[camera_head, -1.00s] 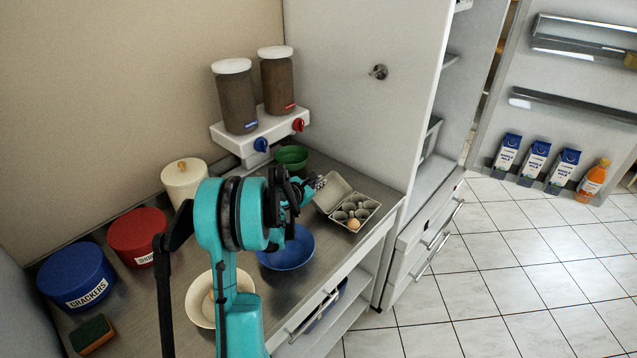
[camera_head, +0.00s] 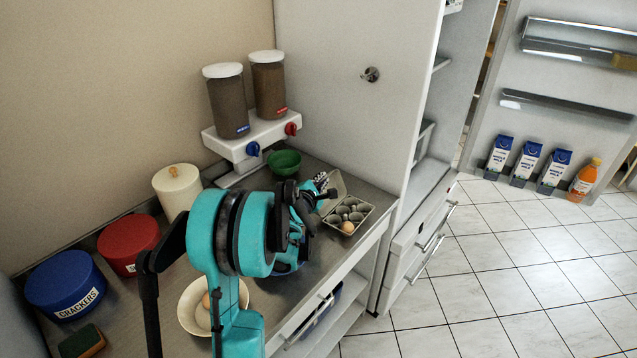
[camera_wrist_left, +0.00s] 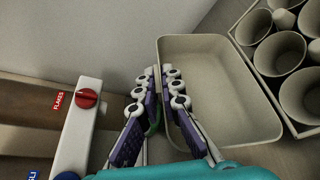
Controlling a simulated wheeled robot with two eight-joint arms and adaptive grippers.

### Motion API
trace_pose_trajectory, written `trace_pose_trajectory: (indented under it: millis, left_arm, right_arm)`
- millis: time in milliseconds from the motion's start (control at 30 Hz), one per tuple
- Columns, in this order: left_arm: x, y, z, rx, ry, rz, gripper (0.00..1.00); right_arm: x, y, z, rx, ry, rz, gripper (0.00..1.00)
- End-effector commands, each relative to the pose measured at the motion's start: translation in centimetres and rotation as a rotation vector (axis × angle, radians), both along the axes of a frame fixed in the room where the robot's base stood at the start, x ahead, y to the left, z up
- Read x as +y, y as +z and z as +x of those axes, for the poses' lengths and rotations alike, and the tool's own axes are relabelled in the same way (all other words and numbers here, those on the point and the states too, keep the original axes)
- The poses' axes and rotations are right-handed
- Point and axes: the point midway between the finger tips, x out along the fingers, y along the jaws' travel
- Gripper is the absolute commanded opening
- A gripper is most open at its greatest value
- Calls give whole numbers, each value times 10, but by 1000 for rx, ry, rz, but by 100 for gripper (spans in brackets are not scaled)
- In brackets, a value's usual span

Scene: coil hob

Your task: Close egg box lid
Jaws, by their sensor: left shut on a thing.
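The grey egg box (camera_head: 357,211) stands on the counter near its right end. Its cups show in the head view, with a brown egg (camera_head: 347,228) in a near cup. Its lid (camera_head: 337,187) is open, tilted up at the back left of the cups. My left gripper (camera_head: 322,184) is at the lid's outer edge. In the wrist view its fingers (camera_wrist_left: 166,78) are shut on that edge, one on each side. My right gripper is out of view.
A dispenser (camera_head: 252,135) with two jars stands behind, a green bowl (camera_head: 284,163) below it. My arm mostly hides a blue bowl (camera_head: 290,268). A cream bowl (camera_head: 190,312) with an egg sits in front. A tall white panel (camera_head: 350,110) rises behind the box.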

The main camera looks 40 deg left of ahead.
Motion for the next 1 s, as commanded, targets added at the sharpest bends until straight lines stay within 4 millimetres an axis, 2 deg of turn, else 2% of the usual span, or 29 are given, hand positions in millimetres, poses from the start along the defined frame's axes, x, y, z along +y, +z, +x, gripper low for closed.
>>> trace_pose_trajectory:
  millis: [600, 633, 700, 1000]
  left_arm:
    - [-4, 2, 0, 0, -1, 48, 0]
    - [-4, 2, 0, 0, -1, 48, 14]
    - [-4, 2, 0, 0, -1, 48, 28]
    - [-4, 3, -1, -1, 0, 48, 28]
  right_arm:
    - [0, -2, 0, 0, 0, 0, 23]
    - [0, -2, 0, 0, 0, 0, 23]
    - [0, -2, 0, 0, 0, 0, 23]
    - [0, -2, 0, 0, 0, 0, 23]
